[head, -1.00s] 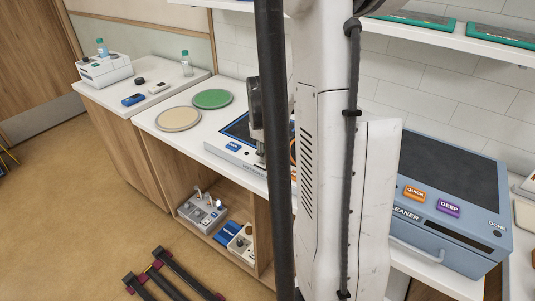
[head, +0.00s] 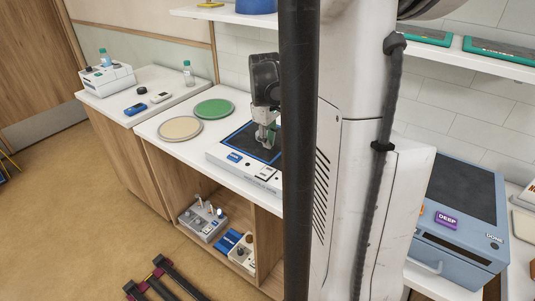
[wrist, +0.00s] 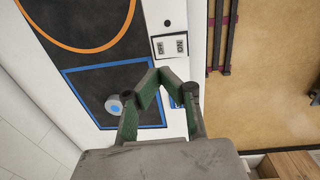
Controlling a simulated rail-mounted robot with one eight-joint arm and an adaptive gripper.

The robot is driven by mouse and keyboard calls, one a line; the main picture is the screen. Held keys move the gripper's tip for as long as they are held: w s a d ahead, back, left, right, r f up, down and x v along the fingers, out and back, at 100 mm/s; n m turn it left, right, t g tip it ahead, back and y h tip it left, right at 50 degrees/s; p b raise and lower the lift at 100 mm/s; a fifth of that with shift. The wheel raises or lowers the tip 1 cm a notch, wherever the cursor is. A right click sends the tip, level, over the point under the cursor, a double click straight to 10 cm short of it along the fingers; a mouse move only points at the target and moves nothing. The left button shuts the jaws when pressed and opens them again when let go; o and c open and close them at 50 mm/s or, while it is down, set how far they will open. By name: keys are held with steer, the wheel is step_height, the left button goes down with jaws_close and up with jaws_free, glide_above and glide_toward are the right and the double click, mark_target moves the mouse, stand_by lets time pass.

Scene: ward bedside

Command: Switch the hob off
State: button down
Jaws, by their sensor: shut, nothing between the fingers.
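The hob (head: 218,158) is a white unit with a dark top on the counter. Its dark top has a blue square outline (wrist: 67,85) and an orange ring (wrist: 128,22). Its white front strip carries a blue button (head: 234,157) and a two-part switch (head: 265,174), which also shows in the wrist view (wrist: 170,45). My gripper (head: 266,146) is shut and empty above the hob, pointing down. In the wrist view its fingertips (wrist: 163,74) meet near the strip, apart from the switch in the picture. The fingers partly cover the blue button (wrist: 176,101).
A small round grey-blue object (wrist: 115,104) shows by the blue outline. A green disc (head: 214,109) and a beige disc (head: 180,129) lie left of the hob. A blue cleaner box (head: 460,215) stands right. My column hides the hob's right part in the head view.

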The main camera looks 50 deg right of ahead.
steer(key=shift+d+r, duration=0.15)
steer(key=shift+r, duration=1)
steer(key=shift+d+r, duration=0.15)
steer(key=shift+r, duration=0.95)
